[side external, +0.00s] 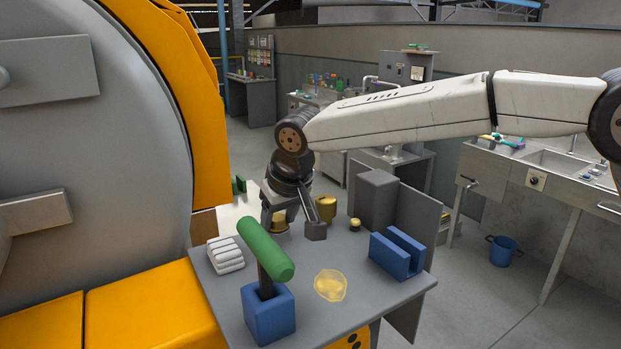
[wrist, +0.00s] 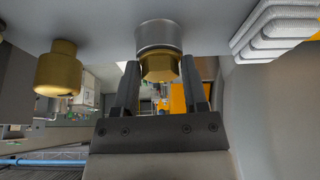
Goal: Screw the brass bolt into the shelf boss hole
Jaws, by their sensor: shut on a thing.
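The brass bolt (wrist: 160,69) shows its hexagonal head in the wrist view. My gripper (wrist: 160,76) is shut on that head, one finger on each side. The head sits against the silver round boss (wrist: 158,38), which stands on the grey shelf (wrist: 105,22). The bolt's shank and the hole are hidden, so I cannot tell how deep the bolt sits. In the side view my gripper (side external: 292,224) points down at the back of the shelf (side external: 222,290), with brass (side external: 279,224) showing beside its near finger.
A brass cylinder (side external: 326,208) and small brass piece (side external: 355,224) stand right of my gripper. A green-headed mallet (side external: 266,250) rises from a blue block (side external: 268,315) in front. White folded stack (side external: 225,254), yellow puddle (side external: 330,285), blue slotted block (side external: 397,254) and grey box (side external: 377,200) surround it.

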